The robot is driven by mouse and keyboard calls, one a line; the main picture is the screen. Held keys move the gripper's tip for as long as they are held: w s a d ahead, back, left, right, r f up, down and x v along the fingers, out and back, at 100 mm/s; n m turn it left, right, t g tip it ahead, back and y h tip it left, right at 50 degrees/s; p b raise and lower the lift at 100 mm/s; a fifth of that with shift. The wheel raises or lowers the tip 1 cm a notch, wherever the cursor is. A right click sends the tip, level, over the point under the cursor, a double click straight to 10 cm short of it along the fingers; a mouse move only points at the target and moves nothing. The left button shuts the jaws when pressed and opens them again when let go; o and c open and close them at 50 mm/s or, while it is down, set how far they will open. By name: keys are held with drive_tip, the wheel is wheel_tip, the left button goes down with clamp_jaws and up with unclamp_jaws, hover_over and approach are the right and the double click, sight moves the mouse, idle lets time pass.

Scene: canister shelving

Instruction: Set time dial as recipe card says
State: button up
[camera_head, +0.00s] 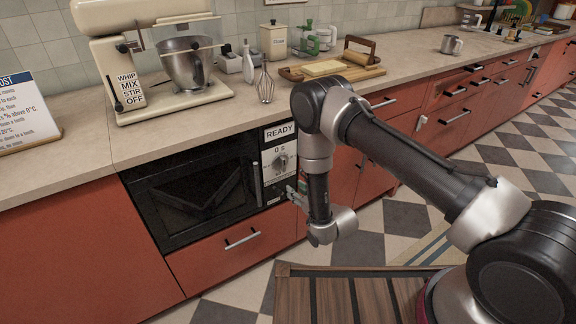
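The time dial (280,162) is a round knob on the light panel of the built-in black microwave oven (190,195). A small display above it reads "0 s", and a sign above that reads "READY". The recipe card (25,112) stands on the counter at the far left, cut off by the picture edge. Part of its text shows, including "OST", "above 0°C" and "20°C"; the rest is too small or cut off. My gripper (293,193) is near the lower part of the panel, below the dial. It is small and partly hidden by my arm; its finger opening is unclear.
A cream stand mixer (130,45) with a steel bowl (188,64) stands on the counter above the oven. A whisk (265,85), a cream canister (273,40) and a wooden board (365,74) stand further right. Red drawers (232,258) lie below. Checkered floor is open at right.

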sight(285, 165)
wheel_tip(285, 165, up, 6)
drive_tip(key=w+t+y, duration=0.1)
drive_tip(key=t+y, duration=0.1)
drive_tip(key=t, duration=0.1)
drive_tip(key=x, duration=0.7)
drive_tip(key=shift+w+a+f, duration=0.15)
drive_tip(key=shift+w+a, duration=0.1)
drive_tip(key=shift+a, duration=0.15)
clamp_jaws()
